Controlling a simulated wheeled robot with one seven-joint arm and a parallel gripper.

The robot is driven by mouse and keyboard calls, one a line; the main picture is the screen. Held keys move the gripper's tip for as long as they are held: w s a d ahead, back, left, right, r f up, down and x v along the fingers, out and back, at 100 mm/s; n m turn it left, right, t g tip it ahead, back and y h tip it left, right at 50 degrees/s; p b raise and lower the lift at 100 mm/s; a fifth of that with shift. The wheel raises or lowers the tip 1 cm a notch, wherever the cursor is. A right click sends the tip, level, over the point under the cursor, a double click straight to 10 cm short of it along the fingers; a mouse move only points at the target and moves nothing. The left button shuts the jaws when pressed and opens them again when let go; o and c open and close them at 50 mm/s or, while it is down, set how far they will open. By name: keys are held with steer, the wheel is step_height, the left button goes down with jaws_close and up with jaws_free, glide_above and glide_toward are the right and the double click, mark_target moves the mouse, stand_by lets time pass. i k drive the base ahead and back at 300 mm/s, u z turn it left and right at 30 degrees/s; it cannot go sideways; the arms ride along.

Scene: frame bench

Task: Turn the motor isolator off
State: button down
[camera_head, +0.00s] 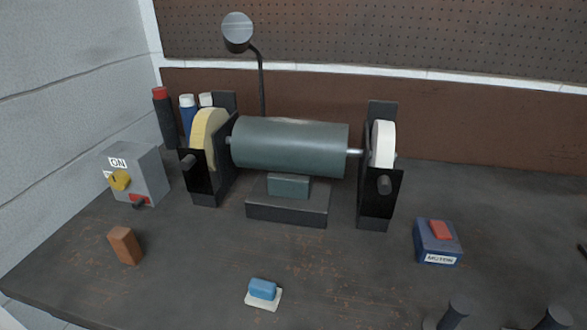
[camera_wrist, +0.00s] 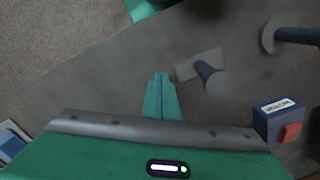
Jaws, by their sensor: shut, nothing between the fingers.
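A grey box (camera_head: 141,176) stands on the bench at the left by the wall. It bears an "ON" label (camera_head: 118,162), a yellow knob (camera_head: 120,181) and a red part (camera_head: 139,200) low on its front. A blue box labelled "MOTOR" (camera_head: 436,241) with a red switch on top sits at the right; it also shows in the wrist view (camera_wrist: 277,120). I cannot tell the knob's exact setting. My gripper (camera_wrist: 161,76) is shut and empty in the wrist view, over the bench beside the blue box. It is not in the head view.
A grinder (camera_head: 290,146) with two wheels and a lamp (camera_head: 238,31) fills the middle. A brown block (camera_head: 125,245) and a blue-and-white block (camera_head: 263,291) lie in front. Dark posts (camera_head: 455,314) stand at the front right; a post also shows near my gripper (camera_wrist: 210,77).

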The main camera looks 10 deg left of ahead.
mark_target(119, 180)
steer(key=k, duration=0.5)
steer(key=u, duration=1.8)
steer(key=k, duration=0.5)
steer(key=z, duration=0.3)
steer(key=i, duration=0.95)
